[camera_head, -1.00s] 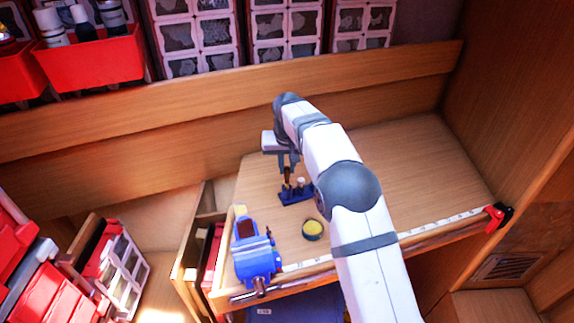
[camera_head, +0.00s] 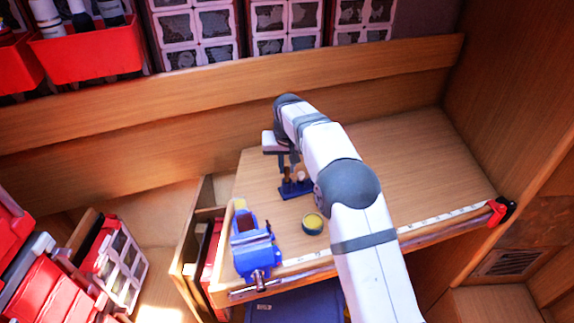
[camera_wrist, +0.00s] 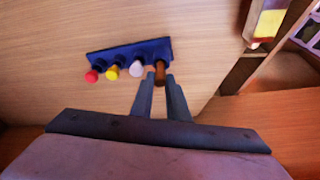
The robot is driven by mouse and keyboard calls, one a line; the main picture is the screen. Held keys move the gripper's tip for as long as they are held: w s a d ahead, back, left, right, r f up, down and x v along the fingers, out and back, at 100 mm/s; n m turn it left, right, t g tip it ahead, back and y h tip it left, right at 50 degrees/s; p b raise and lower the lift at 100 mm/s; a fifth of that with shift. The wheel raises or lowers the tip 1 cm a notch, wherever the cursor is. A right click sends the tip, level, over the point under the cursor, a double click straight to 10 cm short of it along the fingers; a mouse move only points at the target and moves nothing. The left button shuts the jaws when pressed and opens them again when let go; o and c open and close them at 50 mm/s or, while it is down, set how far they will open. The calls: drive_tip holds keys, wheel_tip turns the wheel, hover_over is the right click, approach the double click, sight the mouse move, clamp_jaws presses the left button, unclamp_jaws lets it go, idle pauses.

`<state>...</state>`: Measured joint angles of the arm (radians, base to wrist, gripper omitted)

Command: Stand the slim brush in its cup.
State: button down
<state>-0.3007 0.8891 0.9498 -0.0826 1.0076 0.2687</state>
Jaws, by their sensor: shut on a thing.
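My gripper (camera_wrist: 160,79) is shut on a slim brown brush (camera_wrist: 160,71), which shows between the fingertips in the wrist view. In the head view my gripper (camera_head: 288,165) is above the left end of a small dark blue rack (camera_head: 297,191). The rack (camera_wrist: 125,54) has a row of holders with red, yellow and pale-topped pieces, and the brush is at the end beside the pale one. The brush looks roughly upright at this end holder. Its lower end is hidden, so I cannot tell how deep it sits.
A blue vise (camera_head: 256,250) stands at the front left of the wooden bench. A round tin with yellow contents (camera_head: 313,223) is in front of the rack. A white measuring strip (camera_head: 437,216) runs along the front edge. The right of the bench is clear.

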drive_tip(key=shift+f, duration=0.5)
drive_tip(key=c, duration=1.6)
unclamp_jaws()
drive_tip(key=shift+c, duration=0.2)
wheel_tip(320, 180, up, 5)
drive_tip(key=p, duration=0.3)
drive_tip(key=shift+f+p, duration=0.15)
drive_tip(key=shift+p, duration=0.25)
drive_tip(key=shift+r, duration=0.7)
drive_tip(key=shift+r+b, duration=0.1)
drive_tip(key=shift+b, duration=0.2)
drive_tip(key=b+v, duration=0.2)
drive_tip(key=v, duration=0.5)
drive_tip(key=shift+b, duration=0.4)
